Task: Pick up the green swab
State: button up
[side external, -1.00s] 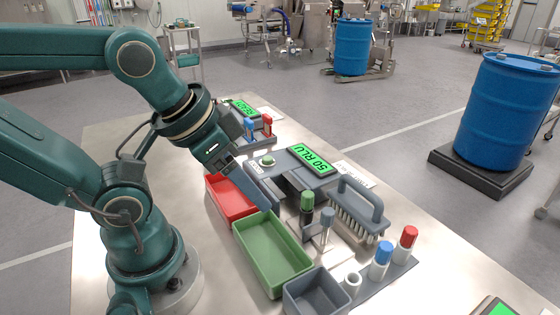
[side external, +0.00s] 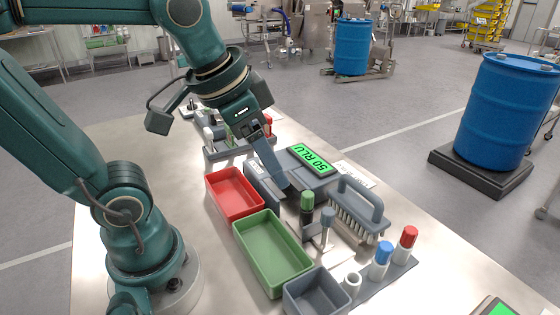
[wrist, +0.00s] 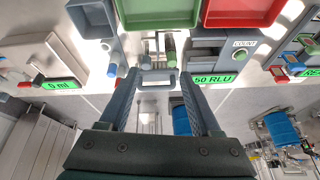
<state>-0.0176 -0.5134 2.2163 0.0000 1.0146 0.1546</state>
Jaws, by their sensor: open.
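The green swab (side external: 307,202) stands upright beside the 50 RLU meter (side external: 309,160), with a green cap on a dark lower part. A grey-topped piece (side external: 327,216) stands just right of it. My gripper (side external: 283,187) is above and left of the swab, pointing down and right, close to the meter's front in the picture. In the wrist view my gripper (wrist: 160,74) shows two spread fingers with nothing held between them. What looks like the swab (wrist: 171,45) shows small beyond the fingertips, between their lines.
A green tray (side external: 272,253), a red tray (side external: 234,193) and a grey bin (side external: 317,293) line the near side. A brush (side external: 358,211) stands right of the swab. Blue-capped (side external: 381,254) and red-capped (side external: 407,240) tubes stand at the front right.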

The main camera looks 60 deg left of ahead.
aim_at(308, 194)
jog(key=w+a+f+g, duration=0.1)
jog(key=w+f, duration=0.1)
jog(key=w, duration=0.1)
jog(key=w+f+g, duration=0.2)
jog(key=w+f, duration=0.1)
jog(key=w+a+f+g, duration=0.1)
jog(key=w+f, duration=0.2)
jog(key=shift+w+a+m+g, duration=0.3)
jog(key=shift+w+a+g, duration=0.05)
jog(key=shift+g, duration=0.05)
jog(key=shift+f, duration=2.5)
grip_shut()
